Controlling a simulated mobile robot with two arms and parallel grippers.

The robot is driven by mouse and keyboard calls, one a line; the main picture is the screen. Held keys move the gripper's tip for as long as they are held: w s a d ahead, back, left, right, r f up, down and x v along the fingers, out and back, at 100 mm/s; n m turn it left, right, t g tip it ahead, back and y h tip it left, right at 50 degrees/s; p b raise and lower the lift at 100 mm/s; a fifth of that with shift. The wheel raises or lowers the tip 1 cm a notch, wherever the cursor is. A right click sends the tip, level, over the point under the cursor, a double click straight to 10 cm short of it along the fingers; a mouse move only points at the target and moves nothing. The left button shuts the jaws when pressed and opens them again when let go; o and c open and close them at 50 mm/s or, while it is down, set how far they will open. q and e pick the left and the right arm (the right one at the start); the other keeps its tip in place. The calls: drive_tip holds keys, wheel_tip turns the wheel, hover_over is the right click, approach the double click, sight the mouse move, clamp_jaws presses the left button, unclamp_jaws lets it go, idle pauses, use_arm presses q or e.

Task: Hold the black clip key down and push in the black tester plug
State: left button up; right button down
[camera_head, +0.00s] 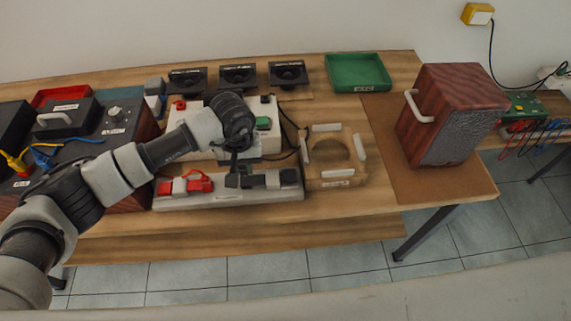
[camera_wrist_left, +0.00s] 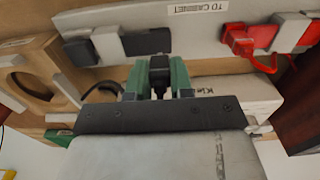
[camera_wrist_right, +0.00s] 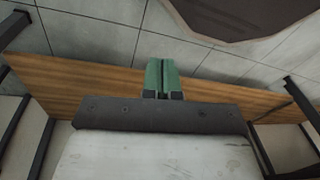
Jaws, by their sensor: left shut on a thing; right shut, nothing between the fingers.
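The grey terminal strip (camera_head: 228,200) lies along the table's front, with red parts (camera_head: 200,183) at its left and black blocks (camera_head: 290,178) either side of a light grey piece (camera_head: 272,180) at its right. The strip, labelled "TO CABINET", also shows in the left wrist view (camera_wrist_left: 205,42), with its black block (camera_wrist_left: 147,42) just beyond my fingertips. My left gripper (camera_head: 240,178) is shut on the black tester plug (camera_wrist_left: 158,72). The plug's tip is close to the strip; contact is unclear. My right gripper (camera_wrist_right: 163,76) is shut and empty, and out of the head view.
A white box (camera_head: 190,130) stands behind the strip. A wooden jig with a round hole (camera_head: 330,160) lies to its right, then a wooden speaker cabinet (camera_head: 450,110). Small black speakers (camera_head: 238,76) and a green tray (camera_head: 357,72) are at the back. A dark amplifier (camera_head: 95,140) stands left.

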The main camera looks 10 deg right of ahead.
drive_tip(key=w+a+r+n+g+y, duration=0.1)
drive_tip(key=w+a+r+n+y, duration=0.25)
drive_tip(key=w+a+r, duration=0.8)
drive_tip(key=w+a+r+n+g+y, duration=0.1)
drive_tip(key=a+r+n+g+y, duration=0.15)
drive_tip(key=r, duration=0.55)
drive_tip(key=a+r+n+g+y, duration=0.15)
drive_tip(key=a+r+n, duration=0.25)
drive_tip(key=r, duration=0.5)
drive_tip(key=w+d+r+n+t+h, duration=0.2)
drive_tip(key=w+d+r, duration=0.2)
drive_tip(key=w+r, duration=0.5)
drive_tip(key=w+d+r+n+t+h, duration=0.2)
drive_tip(key=w+r, duration=0.6)
drive_tip(key=r, duration=0.5)
drive_tip(key=shift+w+d+r+n+h, duration=0.25)
drive_tip(key=shift+w+d+n+h, duration=0.1)
drive_tip(key=shift+d+n+h, duration=0.6)
drive_tip(key=shift+f+m, duration=0.1)
drive_tip(key=shift+m, duration=0.15)
